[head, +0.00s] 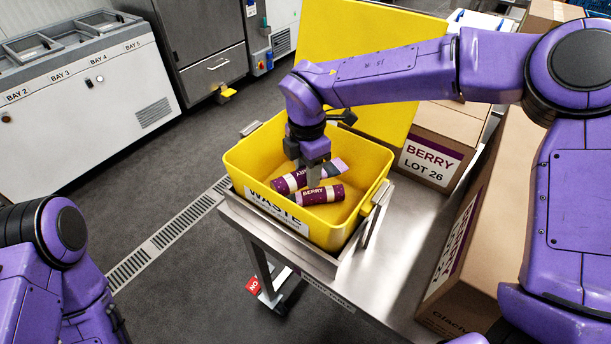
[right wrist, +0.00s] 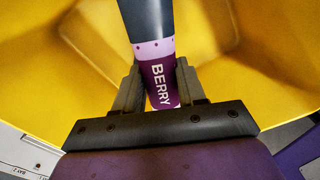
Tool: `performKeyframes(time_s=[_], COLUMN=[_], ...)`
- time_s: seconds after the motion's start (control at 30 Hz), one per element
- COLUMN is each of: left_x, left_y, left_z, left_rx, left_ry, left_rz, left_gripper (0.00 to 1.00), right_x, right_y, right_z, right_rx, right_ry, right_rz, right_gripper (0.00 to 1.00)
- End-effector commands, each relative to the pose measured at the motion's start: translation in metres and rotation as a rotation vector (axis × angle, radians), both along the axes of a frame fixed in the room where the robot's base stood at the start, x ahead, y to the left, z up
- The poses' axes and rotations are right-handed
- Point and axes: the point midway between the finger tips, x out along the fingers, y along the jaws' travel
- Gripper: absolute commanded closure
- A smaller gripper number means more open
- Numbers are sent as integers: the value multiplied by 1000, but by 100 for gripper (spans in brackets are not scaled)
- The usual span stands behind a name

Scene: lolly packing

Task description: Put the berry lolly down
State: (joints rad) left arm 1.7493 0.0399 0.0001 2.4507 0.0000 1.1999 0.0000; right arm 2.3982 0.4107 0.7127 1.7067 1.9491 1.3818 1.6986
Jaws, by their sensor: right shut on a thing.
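My right gripper (head: 313,172) reaches down inside the yellow waste bin (head: 236,163) and is shut on a berry lolly (head: 288,183). This lolly has a purple wrapper at one end and a grey part at the other. In the right wrist view the berry lolly (right wrist: 160,82) sits between both fingers (right wrist: 158,88), its BERRY lettering showing. A second purple lolly marked BERRY (head: 321,195) lies in the bin just in front of the fingers. I cannot tell whether the held lolly touches the bin floor. My left gripper is out of view.
The bin stands in a metal tray at the end of a steel table (head: 395,283), its yellow lid (head: 350,45) raised behind. A box labelled BERRY LOT 26 (head: 433,158) and a larger carton (head: 490,235) stand to the right. White freezers (head: 85,125) are at the back left.

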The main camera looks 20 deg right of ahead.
Motion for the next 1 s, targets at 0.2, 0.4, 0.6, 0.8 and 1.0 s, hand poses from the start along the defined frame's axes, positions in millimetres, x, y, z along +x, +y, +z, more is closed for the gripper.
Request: performKeyframes(time_s=[0.2, 0.4, 0.6, 0.8, 1.0], left_x=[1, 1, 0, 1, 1], left_y=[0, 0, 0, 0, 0], left_z=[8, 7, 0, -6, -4], left_rx=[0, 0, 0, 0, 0], left_ry=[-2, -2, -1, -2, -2], left_rz=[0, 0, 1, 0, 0], left_gripper=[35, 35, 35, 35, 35], right_x=[8, 9, 9, 9, 9], right_y=[1, 2, 2, 2, 2], right_z=[-33, -35, -42, -47, -46], right_rx=[-2, -2, -2, -2, -2], right_ry=[10, 10, 10, 10, 10], right_rz=[1, 3, 4, 3, 4], right_gripper=[92, 92, 92, 92, 35])
